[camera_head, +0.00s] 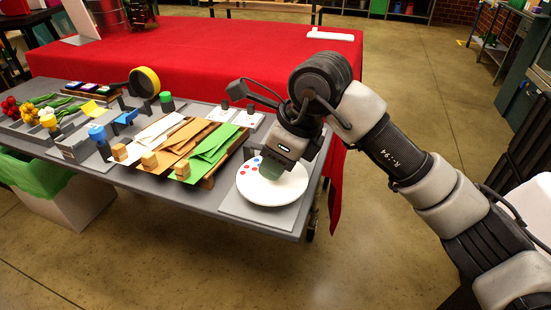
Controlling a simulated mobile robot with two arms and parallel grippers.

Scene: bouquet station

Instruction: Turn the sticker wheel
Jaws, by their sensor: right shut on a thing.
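The sticker wheel (283,192) is a round white disc on a grey base plate (243,211) at the right end of the grey table. Red and blue stickers show on its left part. My right gripper (272,172) points down over the wheel and is shut on what looks like a green knob near its middle. The gripper and wrist hide most of the knob and the wheel's far side. My left gripper is not in view.
Left of the wheel stand trays of green, brown and white paper (158,133) with wooden blocks. A yellow tape roll (145,82), a blue-topped item (97,133) and flowers (47,119) are farther left. A red-covered table (215,60) stands behind.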

